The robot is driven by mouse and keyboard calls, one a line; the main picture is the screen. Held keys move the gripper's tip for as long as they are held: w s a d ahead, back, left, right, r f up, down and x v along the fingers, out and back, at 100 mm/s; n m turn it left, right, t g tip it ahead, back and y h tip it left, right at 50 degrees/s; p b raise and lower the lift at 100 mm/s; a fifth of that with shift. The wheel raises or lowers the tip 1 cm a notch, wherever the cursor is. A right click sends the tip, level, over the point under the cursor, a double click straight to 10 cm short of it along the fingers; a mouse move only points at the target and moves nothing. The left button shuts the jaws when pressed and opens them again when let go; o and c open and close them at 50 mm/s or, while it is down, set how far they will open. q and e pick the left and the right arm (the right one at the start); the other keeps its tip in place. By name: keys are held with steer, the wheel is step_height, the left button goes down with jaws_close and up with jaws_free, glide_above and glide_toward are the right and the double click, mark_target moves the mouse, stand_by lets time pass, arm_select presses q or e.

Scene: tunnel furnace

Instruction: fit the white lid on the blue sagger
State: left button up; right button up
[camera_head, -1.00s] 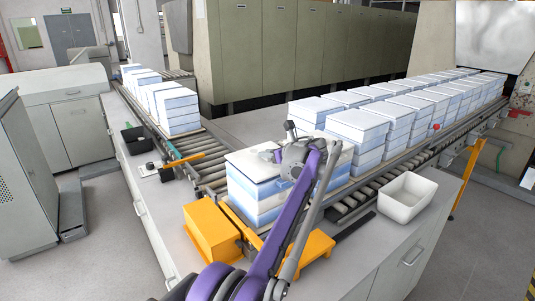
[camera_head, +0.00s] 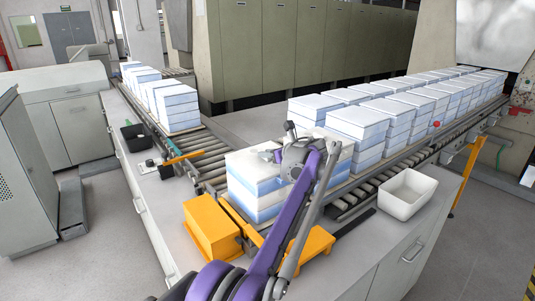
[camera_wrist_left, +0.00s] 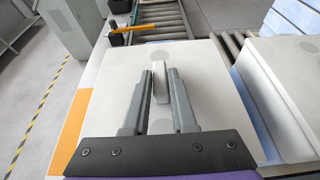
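The white lid (camera_head: 248,163) is on top of the front stack, beneath my left gripper. In the left wrist view the lid (camera_wrist_left: 105,95) fills the middle, with a raised grip bar (camera_wrist_left: 159,75). The blue sagger (camera_head: 258,188) is under the lid in the head view, partly hidden by my left arm. The lid looks level and in line with the stack; I cannot tell whether it rests fully on the sagger. My right gripper is not in view.
Orange blocks (camera_head: 211,228) stand in front of the stack. A white bin (camera_head: 407,195) is at the right. More sagger stacks fill the right conveyor (camera_head: 357,121) and the left roller line (camera_head: 175,105). A black tray (camera_head: 136,137) sits at the left.

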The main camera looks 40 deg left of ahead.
arm_select(q)
steer(key=o, duration=0.5)
steer(key=shift+c, duration=0.2)
steer(key=v, duration=1)
steer(key=shift+s+d+r, duration=0.1)
steer(key=shift+d+r, duration=0.1)
steer(key=shift+d, duration=0.15)
